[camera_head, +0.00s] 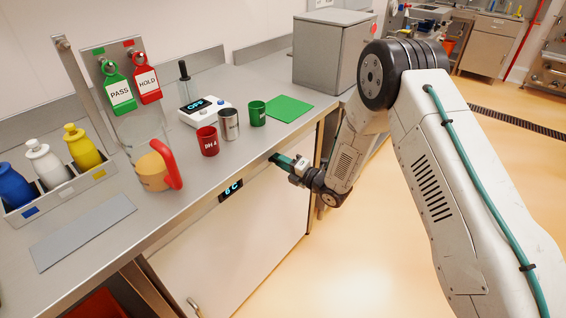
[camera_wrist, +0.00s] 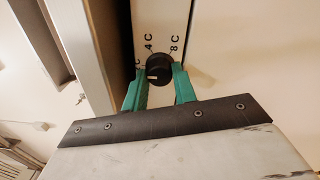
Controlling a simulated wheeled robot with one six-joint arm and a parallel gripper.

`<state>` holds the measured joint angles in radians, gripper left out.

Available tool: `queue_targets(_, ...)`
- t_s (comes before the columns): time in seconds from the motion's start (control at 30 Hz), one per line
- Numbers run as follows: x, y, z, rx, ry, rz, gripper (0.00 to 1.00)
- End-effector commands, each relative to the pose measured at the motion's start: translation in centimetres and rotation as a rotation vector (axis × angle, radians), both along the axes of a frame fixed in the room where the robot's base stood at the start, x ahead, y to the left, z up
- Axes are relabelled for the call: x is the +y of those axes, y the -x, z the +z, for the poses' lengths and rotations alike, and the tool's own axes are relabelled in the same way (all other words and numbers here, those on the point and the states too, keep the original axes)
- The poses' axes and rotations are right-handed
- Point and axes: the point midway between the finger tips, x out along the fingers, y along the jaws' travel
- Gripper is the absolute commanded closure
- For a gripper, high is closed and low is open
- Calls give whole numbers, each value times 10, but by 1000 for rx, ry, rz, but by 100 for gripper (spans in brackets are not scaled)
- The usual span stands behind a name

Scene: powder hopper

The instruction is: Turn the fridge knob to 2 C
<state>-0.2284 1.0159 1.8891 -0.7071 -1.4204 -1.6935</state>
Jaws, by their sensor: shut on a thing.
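The fridge knob (camera_wrist: 158,69) is a round black dial on a pale panel in the wrist view. It has a light mark near its lower left. Labels 4 C and 8 C stand above it, and a third label at the left is partly covered by a finger. My gripper (camera_wrist: 160,72) has its teal fingers shut on the knob from both sides. In the head view my gripper (camera_head: 278,159) is at the fridge's upper front edge and hides the knob. The fridge (camera_head: 235,245) has a dark display (camera_head: 230,190) whose digit looks like 6 or 8.
The bench top above holds a red cup (camera_head: 208,141), a metal cup (camera_head: 229,124), a green cup (camera_head: 257,113), a scale (camera_head: 203,108) and a red-handled jug (camera_head: 155,170). A grey box (camera_head: 332,52) stands at the back. The floor before the fridge is clear.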

Motion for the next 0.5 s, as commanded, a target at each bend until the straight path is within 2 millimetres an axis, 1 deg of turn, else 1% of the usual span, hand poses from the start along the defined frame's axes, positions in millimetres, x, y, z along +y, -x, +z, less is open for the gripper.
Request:
queue_targets(0.03,3,1,1,-3,1,7,95)
queue_targets(0.33,3,1,0,-3,1,7,95)
queue_targets(0.37,3,1,0,-3,1,7,64)
queue_targets(0.4,3,1,0,-3,1,6,53)
queue_targets(0.43,2,1,0,-2,1,5,51)
queue_targets(0.5,1,0,0,-2,0,3,51)
